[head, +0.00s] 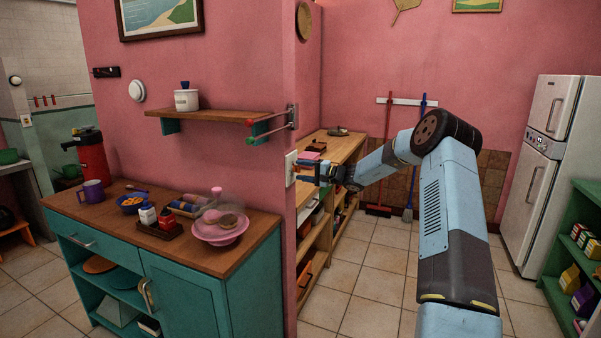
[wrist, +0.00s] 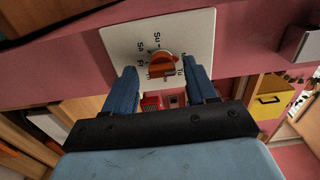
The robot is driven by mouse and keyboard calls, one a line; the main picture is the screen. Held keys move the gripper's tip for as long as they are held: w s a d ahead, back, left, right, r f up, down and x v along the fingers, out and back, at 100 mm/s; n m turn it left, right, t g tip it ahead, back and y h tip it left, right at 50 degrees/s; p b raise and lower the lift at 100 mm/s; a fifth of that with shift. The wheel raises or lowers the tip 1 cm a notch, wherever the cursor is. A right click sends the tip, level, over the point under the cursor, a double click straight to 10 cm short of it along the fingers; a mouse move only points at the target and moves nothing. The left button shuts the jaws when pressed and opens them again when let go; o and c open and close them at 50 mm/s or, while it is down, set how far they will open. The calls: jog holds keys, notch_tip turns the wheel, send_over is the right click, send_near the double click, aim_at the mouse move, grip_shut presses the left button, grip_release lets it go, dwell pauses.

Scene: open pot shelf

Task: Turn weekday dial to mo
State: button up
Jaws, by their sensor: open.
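The weekday dial is a white plate (wrist: 118,42) on the pink wall with an orange-brown knob (wrist: 162,64) at its middle. Black day letters ring the knob; Su and Sa read clearly, the lower and right ones are small or partly covered. I cannot tell which day the knob points at. My gripper (wrist: 161,70) is open, its two blue fingers on either side of the knob in the picture. Contact with the knob cannot be told. In the head view the plate (head: 290,168) is at the wall's edge, with my gripper (head: 308,171) just right of it.
A wooden wall shelf (head: 212,117) with a white pot sits up left of the dial. A teal cabinet (head: 188,290) holding dishes stands below left. A wooden shelf unit (head: 335,195) stands behind my gripper. Tiled floor (head: 370,318) is free below.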

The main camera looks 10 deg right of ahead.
jog(key=v, duration=1.2)
jog(key=shift+s+d, duration=0.2)
jog(key=shift+d, duration=0.15)
jog(key=shift+a, duration=0.1)
jog(key=s+a+r+n+g+h, duration=0.3)
jog(key=s+a+r+g, duration=0.15)
jog(key=s+a, duration=0.55)
jog(key=s+a+r+n+g+h, duration=0.3)
jog(key=s+a+r, duration=0.3)
jog(key=s, duration=0.7)
jog(key=s+d+r+h, duration=0.1)
jog(key=s+h, duration=0.2)
jog(key=s, duration=0.7)
jog(key=s+d+r+t+h, duration=0.1)
jog(key=s+h, duration=0.1)
jog(key=s, duration=0.9)
jog(key=s+d+n+t+h, duration=0.1)
jog(key=s+d+h, duration=0.1)
jog(key=s, duration=0.9)
jog(key=shift+s+r+h, duration=0.2)
jog(key=shift+r+h, duration=0.2)
jog(key=shift+h, duration=0.4)
jog(key=shift+d+t, duration=0.1)
jog(key=shift+t, duration=0.15)
